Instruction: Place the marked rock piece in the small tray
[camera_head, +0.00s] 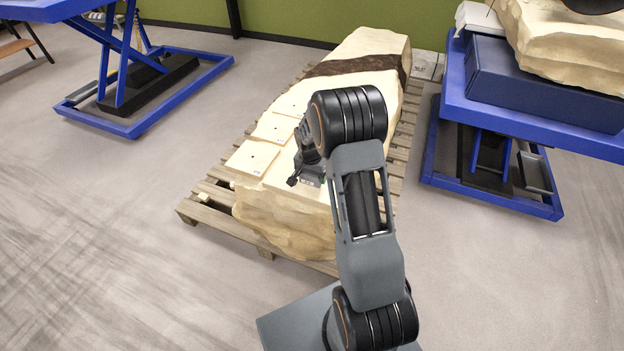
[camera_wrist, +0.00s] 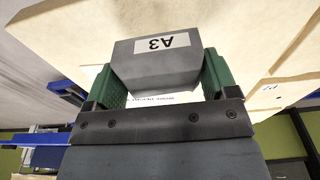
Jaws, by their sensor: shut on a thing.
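A grey angular piece (camera_wrist: 155,68) bears a white label reading A3, upside down in the wrist view. My gripper (camera_wrist: 160,76) is shut on it, with a green pad against each side. In the head view my gripper (camera_head: 306,172) is over the near part of a large pale rock block, and the held piece cannot be made out clearly there. Flat pale panels (camera_head: 250,158) with small dark dots lie on the block's top, left of my gripper. I cannot tell whether one of them is the small tray.
The pale rock block (camera_head: 285,232) with a dark brown band (camera_head: 350,65) lies on a wooden pallet (camera_head: 205,213). Blue lift tables stand at the left (camera_head: 135,127) and the right (camera_head: 545,122). The right one carries more pale rock (camera_head: 575,45). Bare floor lies left of the pallet.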

